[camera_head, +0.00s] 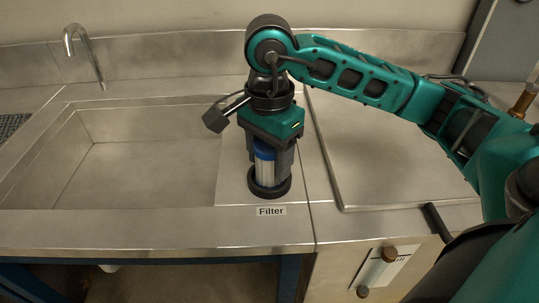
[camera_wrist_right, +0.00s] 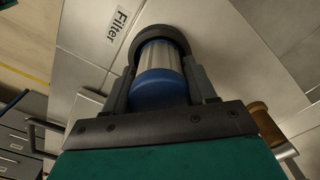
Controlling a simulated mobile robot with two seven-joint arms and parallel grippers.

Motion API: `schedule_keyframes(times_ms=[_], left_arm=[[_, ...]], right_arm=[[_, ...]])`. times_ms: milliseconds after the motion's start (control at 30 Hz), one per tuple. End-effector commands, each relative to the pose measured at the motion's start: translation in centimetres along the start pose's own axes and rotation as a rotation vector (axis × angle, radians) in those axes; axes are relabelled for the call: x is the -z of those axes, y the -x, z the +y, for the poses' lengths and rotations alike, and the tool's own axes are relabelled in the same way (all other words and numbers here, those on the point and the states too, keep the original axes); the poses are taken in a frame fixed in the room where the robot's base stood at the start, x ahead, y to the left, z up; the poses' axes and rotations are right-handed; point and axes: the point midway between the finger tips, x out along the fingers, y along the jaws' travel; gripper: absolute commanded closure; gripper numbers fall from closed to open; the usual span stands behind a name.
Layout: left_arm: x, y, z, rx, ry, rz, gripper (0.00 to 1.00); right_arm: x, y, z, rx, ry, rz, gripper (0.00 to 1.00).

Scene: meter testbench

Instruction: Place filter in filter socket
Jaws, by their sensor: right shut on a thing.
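The filter (camera_head: 265,170) is a silver cylinder with a blue cap, standing upright at the black round filter socket (camera_head: 269,188) on the steel counter. It also shows in the right wrist view (camera_wrist_right: 158,75), with its far end at the black ring of the socket (camera_wrist_right: 160,37). I cannot tell whether it is fully seated. My right gripper (camera_head: 272,160) points down from above and is shut on the filter, one finger on each side. My left gripper is in neither view.
A "Filter" label (camera_head: 271,211) lies in front of the socket. A sink basin (camera_head: 140,165) with a tap (camera_head: 85,50) is on the left. A flat recessed steel surface (camera_head: 385,165) is on the right. The counter's front edge is close to the label.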

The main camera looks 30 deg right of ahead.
Motion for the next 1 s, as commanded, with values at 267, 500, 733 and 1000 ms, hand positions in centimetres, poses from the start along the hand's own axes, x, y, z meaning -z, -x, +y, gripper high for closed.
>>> schedule_keyframes(times_ms=[267,500,733,1000], left_arm=[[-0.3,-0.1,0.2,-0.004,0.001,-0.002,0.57],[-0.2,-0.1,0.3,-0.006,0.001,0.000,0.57],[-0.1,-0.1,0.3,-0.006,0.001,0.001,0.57],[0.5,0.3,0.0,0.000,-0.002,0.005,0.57]], right_arm=[[0.0,-0.3,0.0,0.000,0.000,0.000,0.40],[0.0,-0.2,0.0,-0.001,-0.001,0.000,0.19],[0.0,-0.2,0.0,-0.001,-0.001,0.000,0.19],[0.0,3.1,-0.1,0.006,0.000,0.002,0.19]])
